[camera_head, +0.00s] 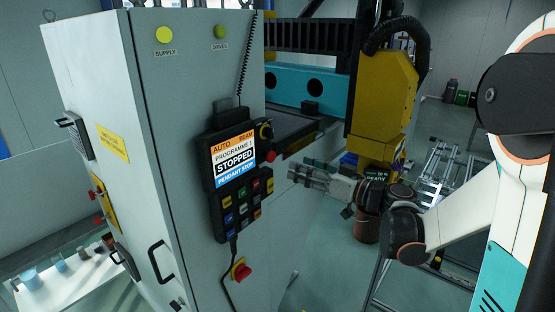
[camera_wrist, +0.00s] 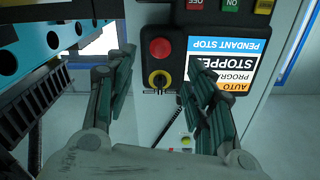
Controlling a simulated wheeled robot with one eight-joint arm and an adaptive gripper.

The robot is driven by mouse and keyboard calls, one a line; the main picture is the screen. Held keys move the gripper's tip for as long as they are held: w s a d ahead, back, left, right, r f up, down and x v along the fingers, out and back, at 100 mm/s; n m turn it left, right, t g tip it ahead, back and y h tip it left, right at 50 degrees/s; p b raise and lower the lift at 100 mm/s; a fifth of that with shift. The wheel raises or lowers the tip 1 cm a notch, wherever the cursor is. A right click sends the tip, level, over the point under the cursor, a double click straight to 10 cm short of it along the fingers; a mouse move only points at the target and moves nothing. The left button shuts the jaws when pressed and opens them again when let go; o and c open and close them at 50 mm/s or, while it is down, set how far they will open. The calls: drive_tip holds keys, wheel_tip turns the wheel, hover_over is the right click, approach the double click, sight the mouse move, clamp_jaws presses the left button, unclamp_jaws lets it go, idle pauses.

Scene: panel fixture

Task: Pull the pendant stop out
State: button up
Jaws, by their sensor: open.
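The pendant (camera_head: 213,190) is a black control box hung on the grey cabinet. Its screen (camera_head: 235,157) reads "STOPPED" and "PENDANT STOP". The red pendant stop button (camera_head: 269,156) is on its right edge, below a yellow-ringed selector (camera_head: 265,130). In the wrist view, which is upside down, the red stop button (camera_wrist: 160,49) lies between and beyond the fingertips, with the selector (camera_wrist: 159,80) nearer. My gripper (camera_head: 292,172) is open and empty, right of the pendant. In the wrist view my gripper (camera_wrist: 160,62) has one finger on either side, with no clear contact.
A red rotary switch (camera_head: 241,271) on a yellow plate sits low on the cabinet (camera_head: 185,85). A yellow machine head (camera_head: 382,95) and a blue beam (camera_head: 300,85) stand behind my gripper.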

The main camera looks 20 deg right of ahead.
sight(273, 158)
drive_tip(key=x, duration=0.9)
